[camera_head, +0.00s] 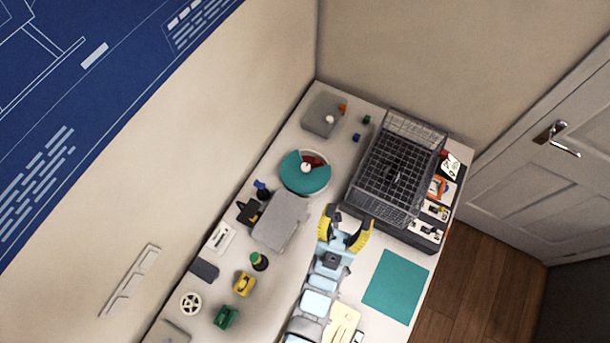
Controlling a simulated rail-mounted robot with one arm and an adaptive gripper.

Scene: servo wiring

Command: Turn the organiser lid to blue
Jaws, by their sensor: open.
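The round organiser (304,190) stands on the bench left of the wire basket. Its teal lid (293,178) has a pale central knob (306,168) and a wedge-shaped opening at the upper right. Dark red (315,160) shows through that opening; no blue shows in it. My gripper (347,213), with yellow fingers, is open and empty, to the lower right of the organiser and apart from it.
A dark wire basket (395,170) stands right of my gripper. A grey box (282,222) lies below the organiser. A grey block (322,115) stands above it. Small parts, including a yellow one (244,284), line the left. A teal mat (396,286) lies lower right.

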